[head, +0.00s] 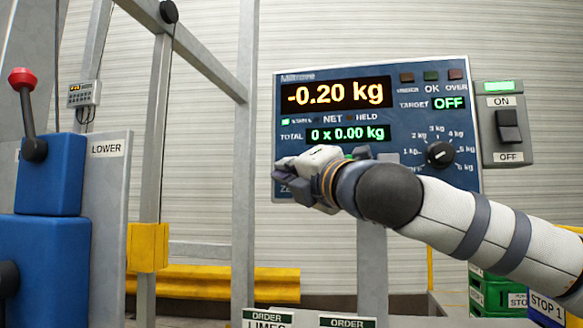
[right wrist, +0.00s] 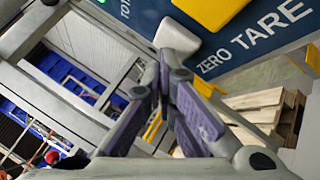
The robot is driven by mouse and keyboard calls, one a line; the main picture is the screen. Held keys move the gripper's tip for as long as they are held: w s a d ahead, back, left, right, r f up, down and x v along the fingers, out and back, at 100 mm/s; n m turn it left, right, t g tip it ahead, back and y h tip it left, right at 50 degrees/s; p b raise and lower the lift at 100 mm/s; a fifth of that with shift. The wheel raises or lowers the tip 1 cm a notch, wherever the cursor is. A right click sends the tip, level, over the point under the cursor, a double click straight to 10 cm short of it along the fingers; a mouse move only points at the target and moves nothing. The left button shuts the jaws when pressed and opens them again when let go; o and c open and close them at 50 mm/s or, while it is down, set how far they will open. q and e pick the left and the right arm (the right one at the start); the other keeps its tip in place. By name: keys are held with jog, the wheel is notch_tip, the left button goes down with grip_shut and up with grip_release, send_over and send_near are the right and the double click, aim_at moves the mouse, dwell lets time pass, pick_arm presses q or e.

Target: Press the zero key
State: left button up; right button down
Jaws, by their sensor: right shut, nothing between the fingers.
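The blue weighing panel (head: 376,135) reads -0.20 kg on its upper display and 0 x 0.00 kg below. My right gripper (head: 284,172) is shut and empty at the panel's lower left, covering the keys there in the head view. In the right wrist view, the pale grey zero key (right wrist: 178,38) sits above the ZERO label (right wrist: 218,63). My right gripper's fingertips (right wrist: 168,62) are at the lower edge of this key. I cannot tell whether they touch it. My left gripper is not in view.
A yellow key (right wrist: 208,10) lies right beside the zero key, by the TARE label. The panel also has a black knob (head: 440,153). An ON/OFF switch box (head: 505,123) is on its right. A blue lever box (head: 50,180) with a red knob stands at far left.

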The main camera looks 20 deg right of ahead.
jog(key=shift+w+d, duration=0.15)
jog(key=shift+w, duration=0.1)
dwell(0.6)
jog(key=shift+s+a+b, duration=0.35)
jog(key=shift+s+a, duration=0.1)
jog(key=shift+s, duration=0.25)
jog(key=s+a+b, duration=0.1)
jog(key=s, duration=0.1)
jog(key=s+a, duration=0.1)
jog(key=s, duration=0.1)
jog(key=shift+a+b, duration=0.35)
jog(key=shift+a, duration=0.05)
dwell(0.3)
